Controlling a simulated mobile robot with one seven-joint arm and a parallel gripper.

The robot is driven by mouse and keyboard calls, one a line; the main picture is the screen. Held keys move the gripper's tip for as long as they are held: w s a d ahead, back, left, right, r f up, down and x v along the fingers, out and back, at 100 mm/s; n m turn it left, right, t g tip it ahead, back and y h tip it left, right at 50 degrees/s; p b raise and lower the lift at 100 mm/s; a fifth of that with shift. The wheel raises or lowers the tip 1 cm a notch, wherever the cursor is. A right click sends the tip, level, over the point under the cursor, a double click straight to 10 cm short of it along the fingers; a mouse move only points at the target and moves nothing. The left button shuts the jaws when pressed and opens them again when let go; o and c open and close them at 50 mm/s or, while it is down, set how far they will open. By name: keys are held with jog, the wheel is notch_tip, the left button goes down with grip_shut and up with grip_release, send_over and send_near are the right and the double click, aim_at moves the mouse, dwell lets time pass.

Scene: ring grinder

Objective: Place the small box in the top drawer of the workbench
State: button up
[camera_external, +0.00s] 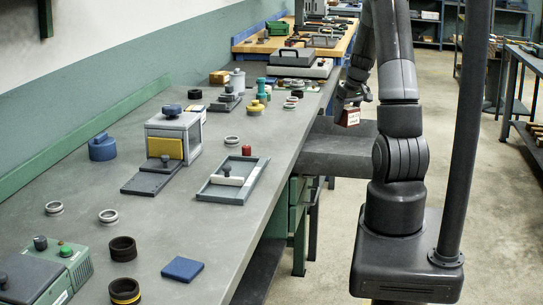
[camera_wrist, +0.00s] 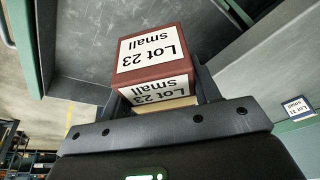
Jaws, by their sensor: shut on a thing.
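The small box (camera_external: 350,117) is red-brown with a white label; in the wrist view the box (camera_wrist: 153,48) reads "Lot 23 small". My gripper (camera_external: 352,98) is shut on it, and in the wrist view the fingers (camera_wrist: 158,90) lie on either side of it. The top drawer (camera_external: 350,155) of the workbench (camera_external: 240,215) is pulled out, grey inside, below the box. In the wrist view the drawer (camera_wrist: 75,45) shows behind the box. The box appears held above the drawer; part of the drawer is hidden by my arm.
A blue item with a white label (camera_wrist: 297,107) shows at the right of the wrist view. Open floor lies right of the bench.

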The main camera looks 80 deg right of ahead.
aim_at(353, 123)
jog(key=shift+o, duration=0.2)
jog(key=s+f+m+g+h, duration=0.1)
jog(key=s+f+m, duration=0.3)
jog(key=s, duration=0.8)
jog(key=shift+a+f+m, duration=0.25)
jog(key=shift+f+m, duration=0.1)
jog(key=shift+m, duration=0.15)
jog(key=shift+g, duration=0.3)
jog(key=w+f, duration=0.2)
jog(key=w, duration=0.1)
jog(key=w+d+f, duration=0.1)
jog(key=w+f, duration=0.1)
jog(key=w, duration=0.2)
jog(key=w+f, duration=0.3)
jog(key=w, duration=0.1)
jog(key=shift+d, duration=0.35)
jog(key=shift+f, duration=2)
jog(key=shift+c, duration=0.2)
jog(key=shift+f, duration=0.15)
jog(key=o, duration=1.2)
jog(key=v, duration=1.2)
jog(key=shift+a, duration=0.1)
